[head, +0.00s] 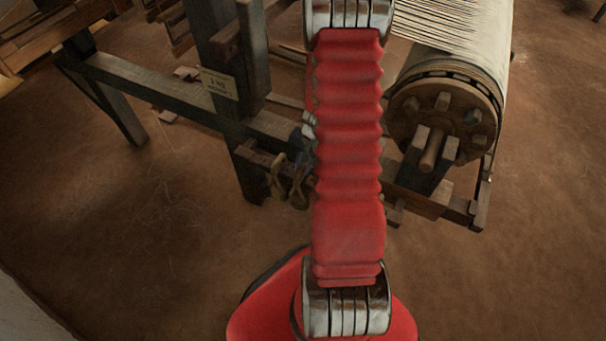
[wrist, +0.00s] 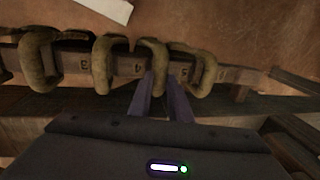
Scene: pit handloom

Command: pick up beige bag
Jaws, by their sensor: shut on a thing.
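No beige bag can be made out in either view. In the wrist view my gripper (wrist: 161,80) has its two dark purple fingers pointing away from me at a row of thick tan, C-shaped hooks on a numbered wooden rail (wrist: 75,66). The fingers are around the lower part of the third hook from the left (wrist: 148,56) and shut on it. The neighbouring hooks (wrist: 102,62) stand just to the left and right. In the head view my red arm covers the gripper; a tan hook (head: 277,178) hangs left of the arm.
A warp beam with a pegged wooden wheel (head: 445,115) stands to the right. A pale flat piece (wrist: 108,8) lies beyond the rail. Bare floor is clear at lower left.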

